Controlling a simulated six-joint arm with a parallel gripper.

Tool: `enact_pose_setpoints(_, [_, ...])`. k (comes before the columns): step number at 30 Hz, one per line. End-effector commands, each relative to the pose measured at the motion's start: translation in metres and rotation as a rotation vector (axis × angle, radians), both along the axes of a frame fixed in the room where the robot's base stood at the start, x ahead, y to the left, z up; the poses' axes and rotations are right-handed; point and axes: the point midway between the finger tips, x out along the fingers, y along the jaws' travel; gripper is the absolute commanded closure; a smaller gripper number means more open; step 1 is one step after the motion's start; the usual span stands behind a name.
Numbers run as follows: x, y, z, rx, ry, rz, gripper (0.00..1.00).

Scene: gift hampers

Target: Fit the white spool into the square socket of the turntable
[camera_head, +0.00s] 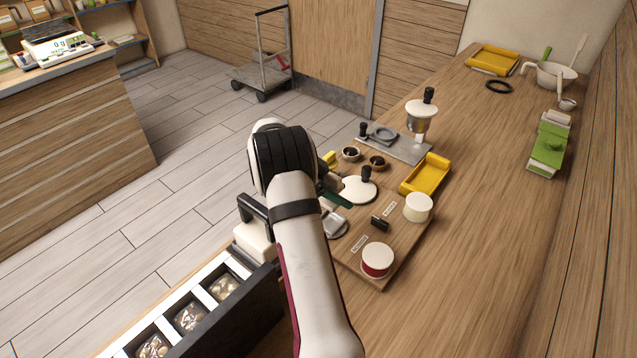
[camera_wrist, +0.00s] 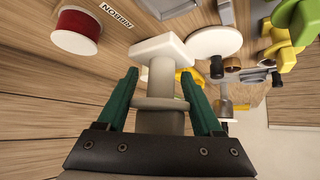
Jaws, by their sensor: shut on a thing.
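The white spool (camera_wrist: 162,50) is between the green fingers of my gripper (camera_wrist: 160,80) in the wrist view. It has a squarish pale end pointing away from my gripper, with a stem and a wider flange nearer to it. My gripper is shut on it. The turntable's white disc (camera_head: 357,190) lies on the wooden board, with a dark knob at its edge; it also shows in the wrist view (camera_wrist: 214,42), beyond the spool and to the right. I cannot make out the square socket. In the head view my arm hides the spool and most of my gripper.
A red-banded ribbon spool (camera_head: 377,261), a white drum (camera_head: 418,208) and a small black piece (camera_head: 380,224) stand on the board. Yellow trays (camera_head: 426,174), small bowls (camera_head: 350,154) and a metal stand (camera_head: 405,150) are farther back.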

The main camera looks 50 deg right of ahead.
Motion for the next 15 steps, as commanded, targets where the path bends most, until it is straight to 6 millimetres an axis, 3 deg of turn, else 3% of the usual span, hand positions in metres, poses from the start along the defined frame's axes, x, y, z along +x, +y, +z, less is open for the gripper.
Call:
enact_pose_setpoints(9, [0.000, 0.001, -0.001, -0.005, 0.002, 0.000, 0.91])
enact_pose_setpoints(15, [0.000, 0.001, -0.021, -0.004, 0.005, 0.001, 0.91])
